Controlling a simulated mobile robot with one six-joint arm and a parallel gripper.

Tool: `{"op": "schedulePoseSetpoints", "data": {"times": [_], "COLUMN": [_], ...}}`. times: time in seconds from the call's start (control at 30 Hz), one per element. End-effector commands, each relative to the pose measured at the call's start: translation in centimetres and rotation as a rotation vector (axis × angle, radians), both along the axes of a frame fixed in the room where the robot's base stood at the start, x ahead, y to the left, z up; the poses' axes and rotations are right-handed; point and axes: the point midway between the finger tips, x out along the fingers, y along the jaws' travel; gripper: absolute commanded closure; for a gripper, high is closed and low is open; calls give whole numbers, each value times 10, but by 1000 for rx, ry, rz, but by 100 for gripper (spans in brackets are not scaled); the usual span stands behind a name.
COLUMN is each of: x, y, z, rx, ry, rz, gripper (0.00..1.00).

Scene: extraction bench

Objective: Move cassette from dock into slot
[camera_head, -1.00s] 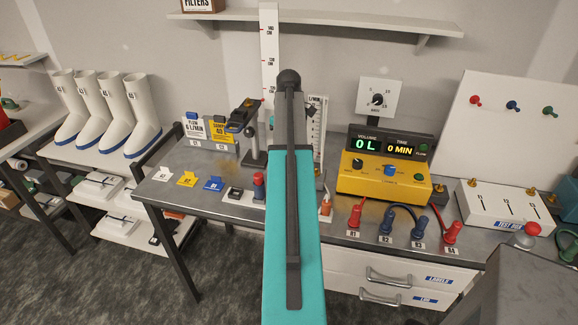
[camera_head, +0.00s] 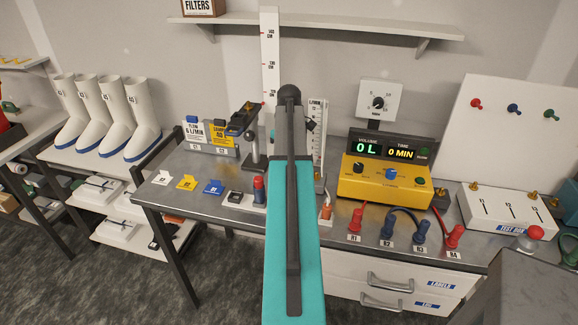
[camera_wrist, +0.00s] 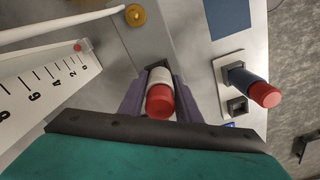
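A white cylinder with a red cap (camera_wrist: 159,100) stands between the fingers of my gripper (camera_wrist: 158,88) in the wrist view, with a dark square socket just beyond it. It looks like the cassette, but no label confirms this. The fingers lie close along both sides; I cannot tell whether they touch it. A similar cap shows right of my arm in the head view (camera_head: 326,212). A blue cylinder with a red top (camera_wrist: 262,92) stands on a white plate with an empty square opening (camera_wrist: 237,107); it also shows in the head view (camera_head: 259,187). My arm hides the gripper in the head view.
A white scale (camera_wrist: 38,88) and a brass knob (camera_wrist: 135,15) are near my gripper. A yellow console (camera_head: 385,183) and red and blue plugs (camera_head: 388,222) stand right of my arm. A dark clamp stand (camera_head: 250,140) and coloured tags (camera_head: 187,182) are left.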

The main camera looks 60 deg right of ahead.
Motion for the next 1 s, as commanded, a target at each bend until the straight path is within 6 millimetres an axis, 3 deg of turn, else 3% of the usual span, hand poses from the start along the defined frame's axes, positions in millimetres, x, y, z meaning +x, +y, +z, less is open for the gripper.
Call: {"op": "schedulePoseSetpoints", "data": {"times": [0.03, 0.1, 0.13, 1.0], "x": [0, 0, 0, -1], "y": [0, 0, 0, 0], "z": [0, 0, 0, 15], "rx": [0, 0, 0, 0], "ry": [0, 0, 0, 0], "rz": [0, 0, 0, -1], "gripper": [87, 99, 100, 100]}}
